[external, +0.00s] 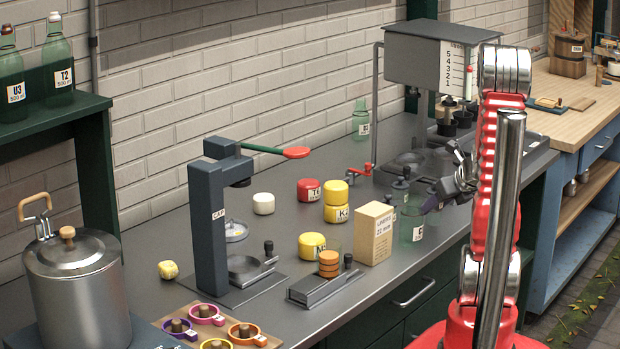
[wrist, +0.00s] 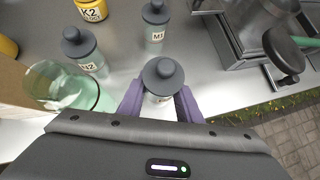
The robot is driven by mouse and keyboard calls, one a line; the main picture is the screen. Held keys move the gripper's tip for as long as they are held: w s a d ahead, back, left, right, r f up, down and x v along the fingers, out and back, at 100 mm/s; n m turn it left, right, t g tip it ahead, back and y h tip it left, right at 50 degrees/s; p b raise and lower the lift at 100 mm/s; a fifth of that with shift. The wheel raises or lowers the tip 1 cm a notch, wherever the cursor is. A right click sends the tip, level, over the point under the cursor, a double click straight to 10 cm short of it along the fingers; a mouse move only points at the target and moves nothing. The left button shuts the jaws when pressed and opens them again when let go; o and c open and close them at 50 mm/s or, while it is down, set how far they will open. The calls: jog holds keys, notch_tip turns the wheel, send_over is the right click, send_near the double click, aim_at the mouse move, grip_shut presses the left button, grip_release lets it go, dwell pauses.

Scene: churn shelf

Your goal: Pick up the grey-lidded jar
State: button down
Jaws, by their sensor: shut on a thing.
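In the wrist view a small jar with a dark grey lid (wrist: 163,77) stands between the purple fingers of my gripper (wrist: 159,100), which are shut on it. Its label is mostly hidden by the lid and fingers. Two similar grey-lidded bottles are near it: one marked N2 (wrist: 85,52) to the left and one marked M1 (wrist: 155,27) beyond. In the external view my gripper (external: 432,203) is low over the counter's right half; the held jar is hard to make out there. I cannot tell whether the jar touches the counter.
A green glass jar (wrist: 68,90) is close on the left, and a cardboard box (external: 371,232) stands beside it. A yellow-lidded K2 jar (wrist: 92,10) is farther back. A grey dispenser (wrist: 258,28) is at the right. The counter's front edge is near my gripper.

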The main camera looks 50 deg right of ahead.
notch_tip(320, 180, up, 8)
jog(key=shift+f, duration=0.1)
dwell(0.4)
dwell(0.5)
jog(key=shift+w+a, duration=0.2)
jog(key=shift+w, duration=0.05)
jog(key=w+a+r+n+y, duration=0.3)
jog(key=w+a+r, duration=0.25)
jog(key=a, duration=0.35)
jog(key=s+a+r+n+y, duration=0.2)
jog(key=a+n, duration=0.3)
jog(key=a, duration=0.7)
jog(key=shift+a+r+y, duration=0.35)
jog(key=shift+y, duration=0.45)
